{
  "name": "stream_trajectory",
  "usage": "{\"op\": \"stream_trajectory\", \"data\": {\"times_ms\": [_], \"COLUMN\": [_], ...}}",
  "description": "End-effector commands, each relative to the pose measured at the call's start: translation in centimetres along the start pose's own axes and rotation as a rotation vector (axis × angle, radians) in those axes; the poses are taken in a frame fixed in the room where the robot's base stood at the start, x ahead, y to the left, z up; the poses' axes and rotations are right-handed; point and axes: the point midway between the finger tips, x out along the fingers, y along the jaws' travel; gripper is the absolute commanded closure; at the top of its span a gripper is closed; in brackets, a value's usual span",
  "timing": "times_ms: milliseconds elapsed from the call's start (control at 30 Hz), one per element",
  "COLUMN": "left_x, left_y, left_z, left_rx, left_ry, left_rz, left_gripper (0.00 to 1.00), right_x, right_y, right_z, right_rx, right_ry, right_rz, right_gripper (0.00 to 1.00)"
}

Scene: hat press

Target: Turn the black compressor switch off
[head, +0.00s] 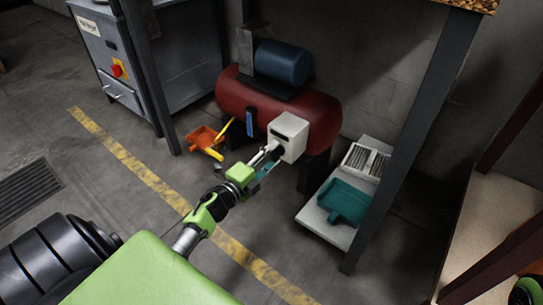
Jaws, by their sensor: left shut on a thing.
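The compressor (325,112) has a dark red tank with a blue motor (283,62) on top, and stands against the wall. A pale switch box (291,128) is fixed to its front. The black compressor switch (279,151) shows only as a small dark patch on the face of the box, mostly covered by my gripper. My left gripper (272,156) reaches in from the lower left and is shut on the switch at the box. The switch's exact angle is hidden. My right gripper is not in view.
A grey cabinet (97,55) with a red and yellow knob stands at the upper left. A teal dustpan (347,203) lies on a pale board (312,216) at right. Dark posts frame the area.

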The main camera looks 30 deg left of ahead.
Motion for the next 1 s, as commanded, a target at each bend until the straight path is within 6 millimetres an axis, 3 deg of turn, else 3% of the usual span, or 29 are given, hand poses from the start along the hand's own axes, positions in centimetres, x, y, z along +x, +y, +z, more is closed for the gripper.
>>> {"op": "stream_trajectory", "data": {"times_ms": [667,700,733,1000], "left_x": [-0.07,-0.07,-0.07,-0.03], "left_y": [0.18,0.18,0.17,0.07], "left_z": [-0.1,-0.1,-0.09,-0.04], "left_rx": [0.061,0.061,0.061,0.058], "left_ry": [0.002,0.002,0.002,0.001], "left_rz": [0.003,0.003,0.003,0.001], "left_gripper": [0.8,0.51,0.43,0.42], "right_x": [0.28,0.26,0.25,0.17], "right_y": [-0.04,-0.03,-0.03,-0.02], "right_z": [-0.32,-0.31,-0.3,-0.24], "right_rx": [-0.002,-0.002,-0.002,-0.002], "right_ry": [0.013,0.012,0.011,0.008], "right_rz": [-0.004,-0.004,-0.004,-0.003], "right_gripper": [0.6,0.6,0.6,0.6]}}
